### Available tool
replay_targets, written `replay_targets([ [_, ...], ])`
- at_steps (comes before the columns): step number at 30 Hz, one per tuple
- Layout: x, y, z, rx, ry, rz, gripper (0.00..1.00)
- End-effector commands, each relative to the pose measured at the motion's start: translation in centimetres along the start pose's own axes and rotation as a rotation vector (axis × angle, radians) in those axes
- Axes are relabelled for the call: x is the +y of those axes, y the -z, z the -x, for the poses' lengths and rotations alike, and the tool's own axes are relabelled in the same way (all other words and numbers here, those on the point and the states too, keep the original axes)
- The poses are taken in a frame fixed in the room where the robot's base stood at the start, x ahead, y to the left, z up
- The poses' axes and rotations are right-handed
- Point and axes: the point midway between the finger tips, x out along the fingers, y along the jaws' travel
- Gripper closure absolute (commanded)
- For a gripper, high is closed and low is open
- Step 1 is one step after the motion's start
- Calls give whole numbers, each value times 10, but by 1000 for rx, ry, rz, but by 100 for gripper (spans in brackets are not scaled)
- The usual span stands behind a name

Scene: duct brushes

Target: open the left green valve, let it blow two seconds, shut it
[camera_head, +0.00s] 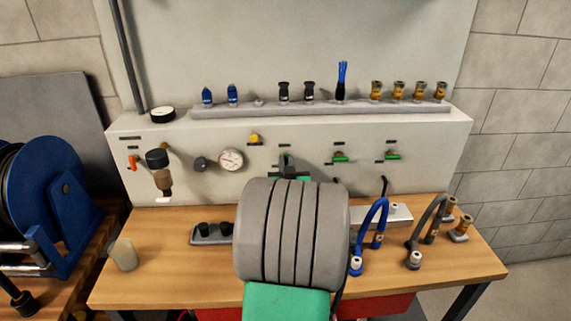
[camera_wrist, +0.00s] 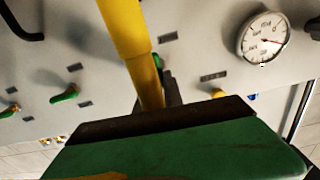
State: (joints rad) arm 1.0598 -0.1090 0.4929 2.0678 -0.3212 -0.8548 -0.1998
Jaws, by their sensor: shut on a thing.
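Three green valves sit in a row on the grey panel. The left green valve (camera_head: 286,154) is mostly hidden by my gripper (camera_head: 288,166), which is at the panel, shut on its handle. In the wrist view a bit of green on the left valve (camera_wrist: 159,62) shows beside a yellow tube (camera_wrist: 125,30), which hides much of it. My gripper's dark fingers (camera_wrist: 170,90) reach to the panel there. The handle's angle cannot be told. The middle green valve (camera_head: 341,158) and right green valve (camera_head: 392,156) have handles lying sideways.
A round gauge (camera_head: 231,160) is left of the valves. A red lever (camera_head: 132,162) and a filter unit (camera_head: 158,174) are farther left. Couplings stand on the ledge (camera_head: 320,110) above. Blue (camera_head: 371,219) and grey (camera_head: 427,220) hoses stand on the bench (camera_head: 465,262) at right.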

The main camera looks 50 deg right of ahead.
Motion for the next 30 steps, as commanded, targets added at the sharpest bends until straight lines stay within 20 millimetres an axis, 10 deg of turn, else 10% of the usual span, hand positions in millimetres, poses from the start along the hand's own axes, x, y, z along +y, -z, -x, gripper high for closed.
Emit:
replay_targets([
  [30,11,-7,0,2,1,-856,100],
])
